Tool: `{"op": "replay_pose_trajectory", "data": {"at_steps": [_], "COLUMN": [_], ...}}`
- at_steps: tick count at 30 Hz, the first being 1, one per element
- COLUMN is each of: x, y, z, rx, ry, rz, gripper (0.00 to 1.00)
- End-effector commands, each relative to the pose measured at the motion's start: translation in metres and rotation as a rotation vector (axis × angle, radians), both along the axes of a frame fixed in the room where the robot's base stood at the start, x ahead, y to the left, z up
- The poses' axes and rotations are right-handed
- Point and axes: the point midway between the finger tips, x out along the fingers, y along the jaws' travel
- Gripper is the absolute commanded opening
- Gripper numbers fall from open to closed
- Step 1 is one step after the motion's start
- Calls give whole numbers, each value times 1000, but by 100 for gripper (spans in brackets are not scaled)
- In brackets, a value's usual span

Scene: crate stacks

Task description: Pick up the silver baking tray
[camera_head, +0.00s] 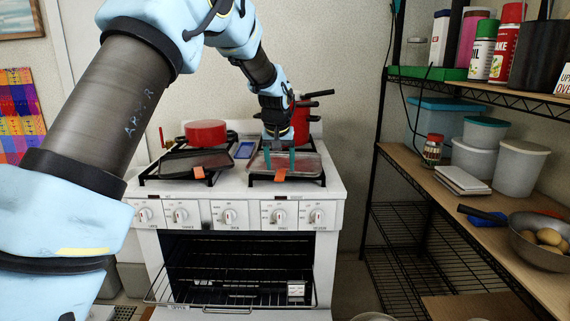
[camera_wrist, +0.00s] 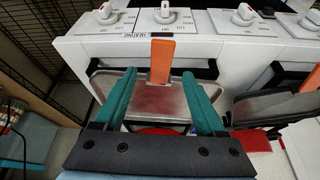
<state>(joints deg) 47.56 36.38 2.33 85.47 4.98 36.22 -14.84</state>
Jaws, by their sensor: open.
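The silver baking tray (camera_head: 309,164) lies on the right front part of the white stove, on black grates. It also shows in the wrist view (camera_wrist: 155,97), where its surface looks grey with a reddish tint. An orange tab (camera_wrist: 161,60) sticks up at the tray's front edge; it also shows in the head view (camera_head: 280,175). My gripper (camera_head: 279,170) is above the tray with its teal fingers pointing down. In the wrist view its two fingers (camera_wrist: 160,85) are apart on either side of the orange tab, with nothing between them gripped.
A dark tray (camera_head: 195,162) with an orange tab lies on the left of the stove. A red pot (camera_head: 206,131) is behind it, and a taller red pot (camera_head: 301,124) stands behind my gripper. The oven (camera_head: 240,270) is open below. A loaded shelf (camera_head: 440,185) stands right.

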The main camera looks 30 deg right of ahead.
Motion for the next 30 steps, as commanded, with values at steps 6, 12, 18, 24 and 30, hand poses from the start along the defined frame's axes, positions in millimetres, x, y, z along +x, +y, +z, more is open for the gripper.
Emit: {"op": "replay_pose_trajectory", "data": {"at_steps": [6, 12, 18, 24, 30], "x": [10, 12, 12, 12, 12], "y": [-6, -8, -7, -7, -7], "z": [-24, -31, -31, -33, -35], "rx": [1, -1, -1, -1, -1], "ry": [1, -1, -1, -1, -1], "rz": [0, 0, 0, 0, 0], "gripper": [72, 72, 72, 72, 72]}}
